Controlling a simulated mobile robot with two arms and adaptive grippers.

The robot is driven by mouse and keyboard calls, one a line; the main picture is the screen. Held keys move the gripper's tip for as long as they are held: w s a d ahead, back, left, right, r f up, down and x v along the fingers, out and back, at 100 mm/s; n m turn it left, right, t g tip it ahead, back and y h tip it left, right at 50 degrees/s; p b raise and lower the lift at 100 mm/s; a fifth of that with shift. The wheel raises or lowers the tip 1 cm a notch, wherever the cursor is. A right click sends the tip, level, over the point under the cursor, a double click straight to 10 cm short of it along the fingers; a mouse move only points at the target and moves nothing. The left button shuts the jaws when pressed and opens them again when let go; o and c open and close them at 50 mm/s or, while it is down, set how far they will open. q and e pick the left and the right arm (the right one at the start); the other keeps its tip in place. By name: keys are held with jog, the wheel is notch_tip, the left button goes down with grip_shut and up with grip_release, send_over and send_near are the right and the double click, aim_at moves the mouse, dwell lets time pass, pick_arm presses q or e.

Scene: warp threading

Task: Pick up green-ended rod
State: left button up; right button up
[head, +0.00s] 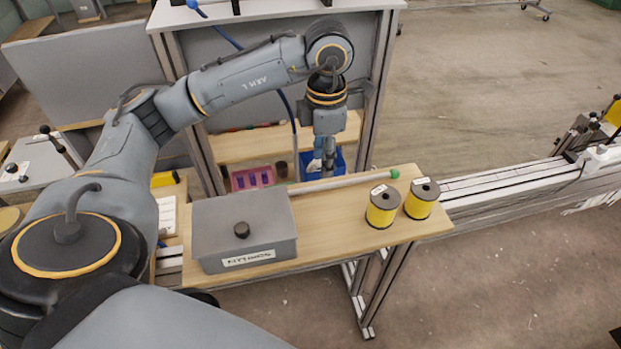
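The pale grey rod (350,181) lies along the back edge of the wooden bench top (330,222), behind and to the right of the grey box. Its green end (395,174) points right. My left gripper (328,168) points down at the rod's middle, its tips close to the rod. The fingers are small and seen edge-on, so I cannot tell if they are open, shut or touching the rod. My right gripper is not in view.
A grey lidded box (245,232) with a black knob stands on the bench's left. Two yellow spools, one nearer (382,207) and one farther (422,199), stand at the right. A blue bin (335,163) and a pink tray (252,178) sit behind the bench. The bench's middle front is clear.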

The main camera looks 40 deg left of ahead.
aim_at(321, 186)
pick_arm(q)
notch_tip(321, 186, down, 3)
jog(key=shift+s+a+r, duration=0.1)
jog(key=shift+s+r, duration=0.05)
jog(key=shift+r, duration=0.05)
jog(key=shift+f+p, duration=0.25)
jog(key=shift+p, duration=0.15)
notch_tip(321, 186, down, 4)
jog(key=shift+a+r+p, duration=0.15)
jog(key=shift+p, duration=0.75)
jog(key=shift+f, duration=0.5)
jog(key=shift+w, duration=0.2)
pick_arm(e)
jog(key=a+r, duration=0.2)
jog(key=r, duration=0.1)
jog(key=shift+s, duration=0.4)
pick_arm(q)
grip_shut()
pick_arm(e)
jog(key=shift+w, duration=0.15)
